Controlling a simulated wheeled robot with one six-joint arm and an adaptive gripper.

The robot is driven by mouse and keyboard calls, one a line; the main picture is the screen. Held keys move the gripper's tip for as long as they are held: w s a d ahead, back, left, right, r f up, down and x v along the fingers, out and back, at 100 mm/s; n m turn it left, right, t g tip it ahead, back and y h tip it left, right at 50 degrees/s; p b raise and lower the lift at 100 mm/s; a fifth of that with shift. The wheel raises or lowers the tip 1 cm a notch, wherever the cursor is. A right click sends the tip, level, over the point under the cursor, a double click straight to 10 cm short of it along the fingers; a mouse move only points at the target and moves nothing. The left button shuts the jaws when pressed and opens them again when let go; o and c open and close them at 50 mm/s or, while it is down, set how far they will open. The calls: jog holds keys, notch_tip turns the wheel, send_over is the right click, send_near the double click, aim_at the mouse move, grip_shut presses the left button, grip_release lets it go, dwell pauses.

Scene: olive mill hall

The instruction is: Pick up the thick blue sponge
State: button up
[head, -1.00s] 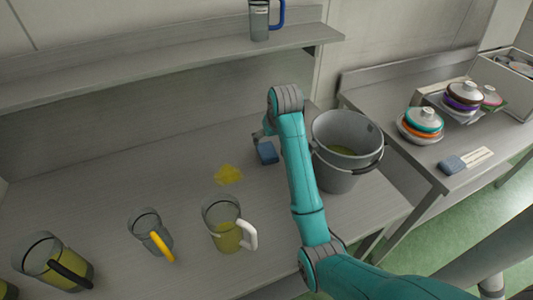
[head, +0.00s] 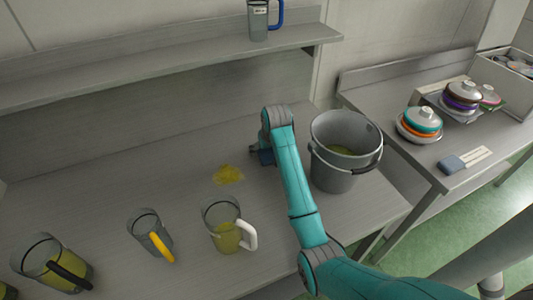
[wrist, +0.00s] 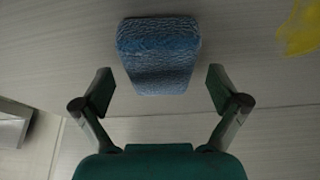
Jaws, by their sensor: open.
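The thick blue sponge (wrist: 158,54) lies just ahead of my gripper (wrist: 160,84) in the wrist view, centred between the two fingers. The fingers are open, one to each side, with a gap to the sponge's lower end. In the head view, the sponge (head: 267,157) is mostly hidden behind my arm's end, with only a dark blue bit showing on the steel table. My gripper (head: 256,150) is low over the table there, at the sponge, and its fingers are partly hidden.
A grey bucket (head: 337,178) stands close to the right of my arm. A yellow spill (head: 228,174) lies left of the sponge. Jugs with a white (head: 249,235) and a yellow handle (head: 160,246) stand in front.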

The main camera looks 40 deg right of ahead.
jog(key=shift+w+f, duration=0.15)
jog(key=shift+f, duration=0.15)
jog(key=shift+f, duration=0.25)
dwell(0.4)
jog(key=shift+c, duration=0.3)
jog(key=c, duration=1)
